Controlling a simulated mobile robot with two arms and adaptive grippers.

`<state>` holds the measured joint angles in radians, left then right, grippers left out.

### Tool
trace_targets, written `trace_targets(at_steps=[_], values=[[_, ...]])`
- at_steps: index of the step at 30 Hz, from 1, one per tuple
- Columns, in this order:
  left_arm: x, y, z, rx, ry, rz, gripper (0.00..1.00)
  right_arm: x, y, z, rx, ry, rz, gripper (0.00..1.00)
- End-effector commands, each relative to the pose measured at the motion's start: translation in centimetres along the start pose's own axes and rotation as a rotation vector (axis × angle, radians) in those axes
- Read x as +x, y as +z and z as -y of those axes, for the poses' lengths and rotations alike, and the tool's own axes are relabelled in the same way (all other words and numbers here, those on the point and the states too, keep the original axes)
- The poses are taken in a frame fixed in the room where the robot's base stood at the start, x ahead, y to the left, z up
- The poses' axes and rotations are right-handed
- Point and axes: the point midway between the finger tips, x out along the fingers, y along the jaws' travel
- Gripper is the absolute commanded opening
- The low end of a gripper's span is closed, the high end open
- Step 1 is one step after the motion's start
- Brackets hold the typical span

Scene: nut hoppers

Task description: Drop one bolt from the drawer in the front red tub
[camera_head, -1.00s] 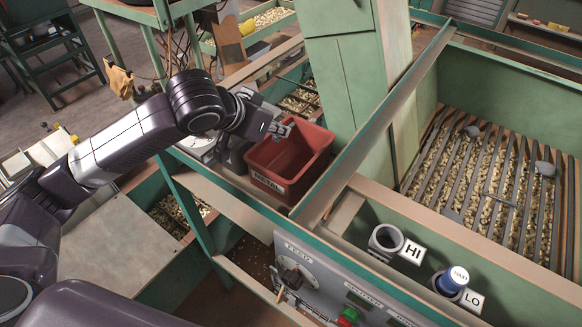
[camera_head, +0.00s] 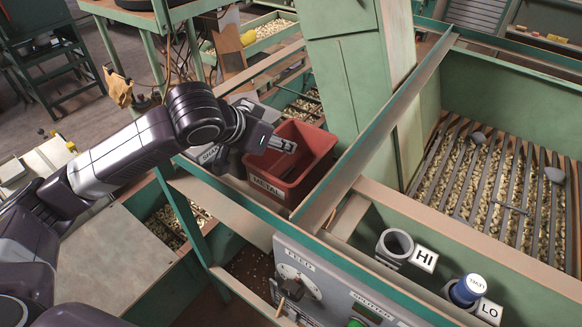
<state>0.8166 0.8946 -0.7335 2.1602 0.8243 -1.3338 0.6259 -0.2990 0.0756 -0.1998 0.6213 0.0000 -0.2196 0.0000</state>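The red tub (camera_head: 318,140), labelled METAL, stands on a ledge left of the green column. My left gripper (camera_head: 286,145) is at the tub's left side, with its fingertips over the tub's opening. Its fingers look close together, but at this size I cannot tell whether they are shut or hold a bolt. The visible part of the tub's inside looks empty; the arm hides part of its left side. No drawer or bolt can be made out with certainty. My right gripper is not in view.
A long green beam (camera_head: 385,125) runs just right of the tub. A slatted grate (camera_head: 470,175) over nuts, with grey lumps on it, lies at the right. Two cup holders, HI (camera_head: 396,246) and LO (camera_head: 464,293), and a feed panel (camera_head: 330,290) are in front.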

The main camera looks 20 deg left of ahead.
Motion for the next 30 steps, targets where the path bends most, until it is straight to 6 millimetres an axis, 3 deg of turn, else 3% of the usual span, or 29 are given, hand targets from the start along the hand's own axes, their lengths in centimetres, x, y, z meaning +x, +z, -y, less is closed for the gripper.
trace_targets(at_steps=[8, 21, 30], values=[[-0.7, 0.0, 0.1, -0.001, 0.000, 0.000, 0.28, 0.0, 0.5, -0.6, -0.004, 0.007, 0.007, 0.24], [-9.2, 0.0, 0.1, 0.003, -0.003, -0.003, 0.28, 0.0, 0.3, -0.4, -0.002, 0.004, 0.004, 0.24], [-11.9, 0.0, 0.0, 0.001, -0.001, 0.000, 0.28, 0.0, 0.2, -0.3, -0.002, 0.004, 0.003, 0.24]])
